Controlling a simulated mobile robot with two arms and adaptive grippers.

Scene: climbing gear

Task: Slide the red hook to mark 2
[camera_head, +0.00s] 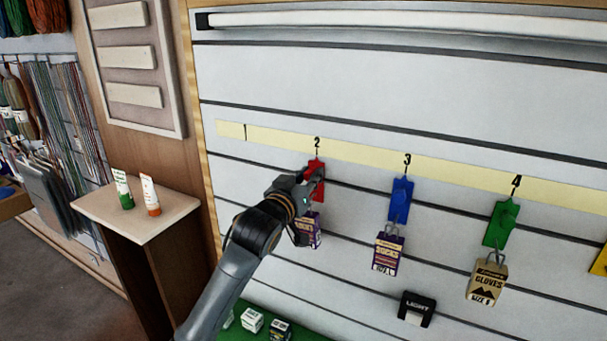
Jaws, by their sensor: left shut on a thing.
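The red hook (318,167) is on the white slatted wall, just below the number 2 (317,143) on the pale yellow strip (362,155). My left gripper (308,190) is shut on the red hook and covers part of it. A purple packet (315,232) hangs below the hook, partly hidden behind the gripper. Marks 1, 3 and 4 also show on the strip. My right gripper is not in the view.
A blue hook (401,198) holds a packet (388,254) under mark 3. A green hook (501,222) holds a gloves packet (487,283) under mark 4. Two tubes stand on a small stand (170,220) at left.

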